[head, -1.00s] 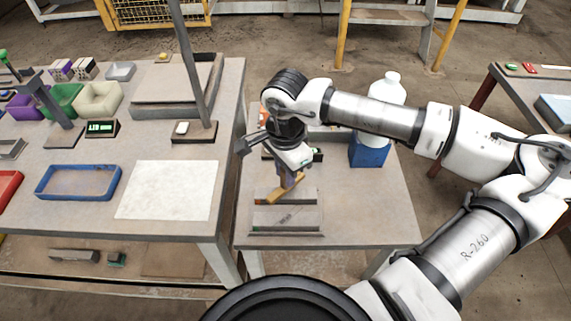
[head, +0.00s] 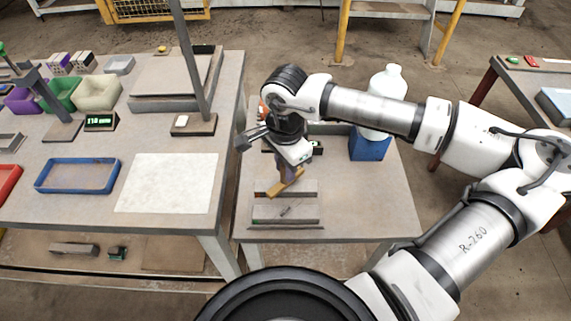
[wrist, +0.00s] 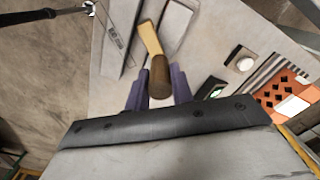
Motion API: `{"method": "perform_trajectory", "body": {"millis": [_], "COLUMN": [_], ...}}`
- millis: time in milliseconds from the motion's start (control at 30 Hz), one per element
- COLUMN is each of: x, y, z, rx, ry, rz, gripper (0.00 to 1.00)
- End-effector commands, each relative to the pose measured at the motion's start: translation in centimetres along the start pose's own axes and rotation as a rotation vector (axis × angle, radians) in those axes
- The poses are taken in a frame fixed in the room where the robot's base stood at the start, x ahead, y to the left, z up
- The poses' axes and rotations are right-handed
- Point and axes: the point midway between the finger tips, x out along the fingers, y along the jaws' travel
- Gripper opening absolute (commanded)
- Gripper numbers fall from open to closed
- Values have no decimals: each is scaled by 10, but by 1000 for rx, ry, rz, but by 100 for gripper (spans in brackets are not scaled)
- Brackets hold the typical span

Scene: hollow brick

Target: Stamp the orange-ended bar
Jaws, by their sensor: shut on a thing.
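My gripper (wrist: 159,90) is shut on the brown handle of a stamp (wrist: 159,76). The stamp's tan wooden block (head: 285,183) sits at a slant below the fingers, over the rear part of a grey fixture (head: 314,214) in the head view. The block also shows beyond the handle in the wrist view. I cannot tell whether the block touches anything. The fixture has long, bar-like strips with a dark mark on the front one.
A white bottle (head: 386,85) and a blue block (head: 369,148) stand behind on the right. An orange piece with dark holes (wrist: 286,99) lies nearby. The left bench holds a blue tray (head: 77,175) and a pale sheet (head: 169,183).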

Motion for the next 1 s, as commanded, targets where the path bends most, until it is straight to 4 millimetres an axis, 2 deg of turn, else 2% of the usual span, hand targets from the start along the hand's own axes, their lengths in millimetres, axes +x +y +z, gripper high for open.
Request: {"method": "perform_trajectory", "body": {"millis": [1000], "x": [9], "y": [0], "z": [0], "rx": [0], "ry": [0], "rz": [0], "gripper": [9]}}
